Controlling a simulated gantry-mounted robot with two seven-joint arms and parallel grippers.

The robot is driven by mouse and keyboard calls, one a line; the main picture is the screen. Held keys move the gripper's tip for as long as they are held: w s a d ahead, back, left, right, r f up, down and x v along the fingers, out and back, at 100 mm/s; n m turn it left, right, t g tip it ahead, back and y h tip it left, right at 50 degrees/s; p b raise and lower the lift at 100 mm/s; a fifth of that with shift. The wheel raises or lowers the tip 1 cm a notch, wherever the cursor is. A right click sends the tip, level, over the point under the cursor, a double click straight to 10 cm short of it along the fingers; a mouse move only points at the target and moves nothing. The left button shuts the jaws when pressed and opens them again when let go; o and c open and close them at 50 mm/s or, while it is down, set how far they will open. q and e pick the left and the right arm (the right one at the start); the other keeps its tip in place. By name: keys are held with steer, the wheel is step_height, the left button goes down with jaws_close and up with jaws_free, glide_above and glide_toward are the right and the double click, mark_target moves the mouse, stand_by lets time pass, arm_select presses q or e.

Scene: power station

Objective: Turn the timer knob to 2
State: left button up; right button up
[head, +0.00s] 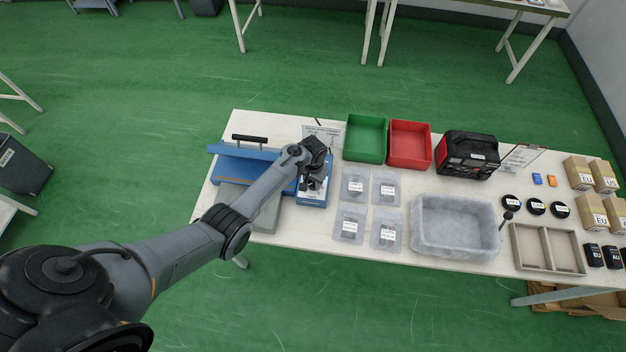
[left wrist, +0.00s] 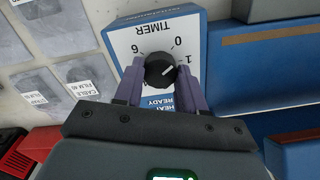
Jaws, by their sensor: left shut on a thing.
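The timer is a blue box with a white face (head: 312,198) at the right end of the blue sealer on the table. The black round knob (left wrist: 160,70) has a white pointer mark aimed roughly toward the 1. My left gripper (head: 316,184) is over the timer face. In the left wrist view its purple fingers (left wrist: 160,77) are shut on the knob from both sides. My right gripper is not in view.
The blue sealer (head: 240,150) with a black handle lies left of the timer. Labelled bags (head: 354,184) lie right of it. Green (head: 366,118) and red (head: 410,124) bins stand behind. A translucent tub (head: 453,253) and a divided tray (head: 512,265) are farther right.

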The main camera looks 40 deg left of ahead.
arm_select(q)
steer(key=m+p, duration=0.1)
steer(key=m, duration=0.2)
steer(key=shift+a+m, duration=0.1)
steer(key=shift+m, duration=0.2)
steer(key=m, duration=0.3)
steer(key=shift+m, duration=0.3)
steer(key=m, duration=0.6)
steer(key=shift+m, duration=0.3)
steer(key=shift+m+b, duration=0.35)
steer(key=shift+m, duration=0.55)
steer(key=o, duration=1.1)
steer(key=shift+c, duration=0.2)
